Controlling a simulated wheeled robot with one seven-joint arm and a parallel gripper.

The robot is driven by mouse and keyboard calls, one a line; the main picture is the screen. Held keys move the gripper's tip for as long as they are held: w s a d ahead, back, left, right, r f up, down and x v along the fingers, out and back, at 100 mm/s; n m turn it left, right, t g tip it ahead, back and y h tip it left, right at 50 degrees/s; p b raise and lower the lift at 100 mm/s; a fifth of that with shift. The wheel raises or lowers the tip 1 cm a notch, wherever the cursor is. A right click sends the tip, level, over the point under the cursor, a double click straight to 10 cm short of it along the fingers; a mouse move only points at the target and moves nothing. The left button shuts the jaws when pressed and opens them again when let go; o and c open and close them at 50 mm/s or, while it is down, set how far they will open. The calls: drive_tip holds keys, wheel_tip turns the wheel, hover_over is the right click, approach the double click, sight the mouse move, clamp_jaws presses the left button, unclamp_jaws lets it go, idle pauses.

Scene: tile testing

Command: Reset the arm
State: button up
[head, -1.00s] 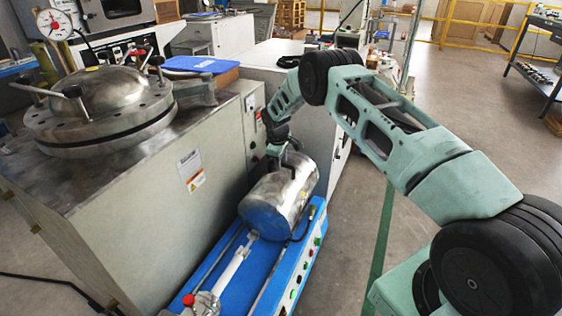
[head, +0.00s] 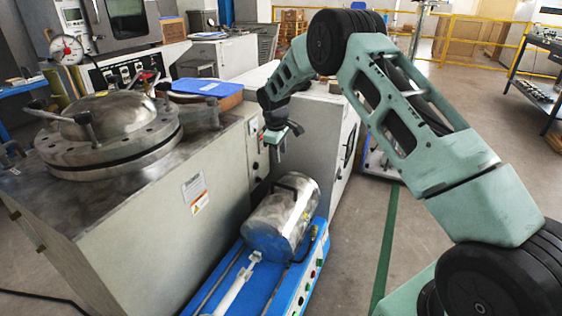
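My gripper (head: 276,150) hangs in the head view above the metal drum, pointing down and clear of it. Its fingers are small and partly seen; I cannot tell whether they are apart or together. My green and black arm rises from the lower right, bends at the top and comes down to the gripper. The shiny metal drum (head: 283,216) with a dark handle on top lies on a blue machine base (head: 262,282). Nothing shows hanging from the gripper.
A grey cabinet (head: 150,235) with a domed steel vessel (head: 108,125) on top stands at the left. A white cabinet (head: 315,130) stands behind the drum. A blue-lidded box (head: 207,88) is behind the vessel. The floor at the right, with a green line (head: 386,245), is clear.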

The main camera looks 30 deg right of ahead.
drive_tip(key=shift+s+a+r, duration=0.1)
drive_tip(key=shift+a+r, duration=0.05)
drive_tip(key=shift+r, duration=0.65)
drive_tip(key=s+a+r+y, duration=0.1)
drive_tip(key=s+a+r, duration=0.5)
drive_tip(key=s+a, duration=0.5)
drive_tip(key=s+a+r+y, duration=0.2)
drive_tip(key=s+a+r, duration=0.4)
drive_tip(key=s+a, duration=0.5)
drive_tip(key=s+a+r+g, duration=0.1)
drive_tip(key=s+a, duration=0.2)
drive_tip(key=s, duration=2.3)
wheel_tip(320, 180, up, 20)
drive_tip(key=p, duration=2)
drive_tip(key=shift+w+h, duration=0.15)
drive_tip(key=shift+h, duration=0.15)
